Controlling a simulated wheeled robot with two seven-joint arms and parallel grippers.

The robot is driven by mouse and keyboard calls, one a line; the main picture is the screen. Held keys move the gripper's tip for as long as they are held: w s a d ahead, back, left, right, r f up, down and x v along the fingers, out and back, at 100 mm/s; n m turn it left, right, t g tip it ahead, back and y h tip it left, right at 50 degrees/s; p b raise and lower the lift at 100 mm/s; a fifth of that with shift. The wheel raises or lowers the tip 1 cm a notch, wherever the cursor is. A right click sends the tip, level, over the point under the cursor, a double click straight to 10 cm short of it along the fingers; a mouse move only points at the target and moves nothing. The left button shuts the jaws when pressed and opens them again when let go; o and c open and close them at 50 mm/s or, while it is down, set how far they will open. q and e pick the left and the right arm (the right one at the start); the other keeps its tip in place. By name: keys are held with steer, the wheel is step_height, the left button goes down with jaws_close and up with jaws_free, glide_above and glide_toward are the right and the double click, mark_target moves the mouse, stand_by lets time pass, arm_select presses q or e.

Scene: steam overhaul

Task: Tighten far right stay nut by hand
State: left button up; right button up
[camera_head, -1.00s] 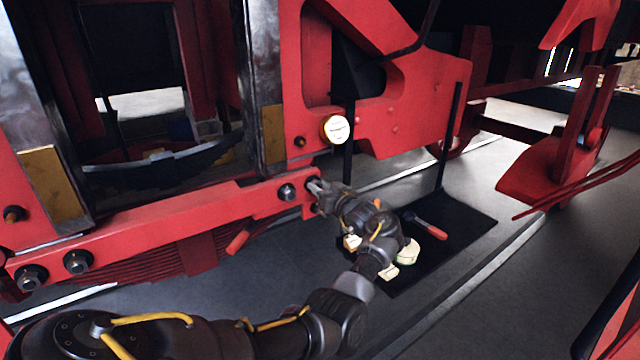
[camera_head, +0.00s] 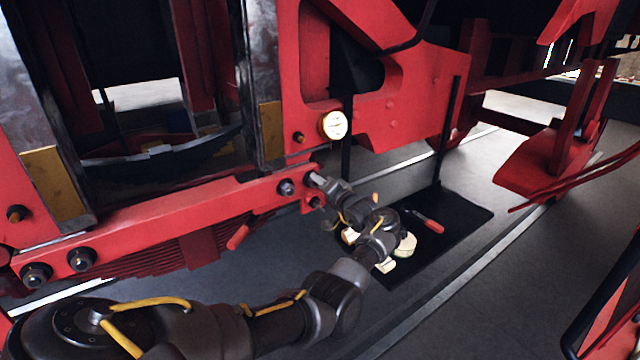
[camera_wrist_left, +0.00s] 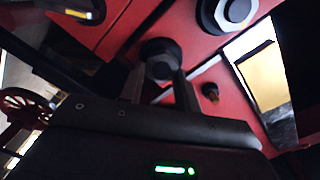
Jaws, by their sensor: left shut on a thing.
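The red stay bar (camera_head: 190,212) runs along the lower frame and carries dark hex nuts. The far right stay nut (camera_wrist_left: 160,62) is dark and sits between my left gripper's fingers in the left wrist view. My left gripper (camera_head: 316,181) is shut on it at the bar's right end; in the head view the gripper mostly hides that nut. The neighbouring nut (camera_head: 285,187) is just to the left and also shows in the wrist view (camera_wrist_left: 236,12). Two more nuts (camera_head: 82,259) (camera_head: 36,275) sit at the bar's left end. My right gripper is not in view.
A black mat (camera_head: 465,212) on the floor bears a red-handled tool (camera_head: 430,223) and pale pieces (camera_head: 407,243) beside my forearm. Open floor lies to the right.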

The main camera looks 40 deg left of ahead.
arm_select(q)
steer(key=shift+f+m, duration=0.1)
steer(key=shift+m, duration=0.4)
steer(key=o, duration=1)
steer(key=shift+d, duration=0.1)
steer(key=b+v, duration=0.4)
steer(key=v, duration=0.6)
steer(key=shift+s+d, duration=0.1)
steer(key=shift+d, duration=0.25)
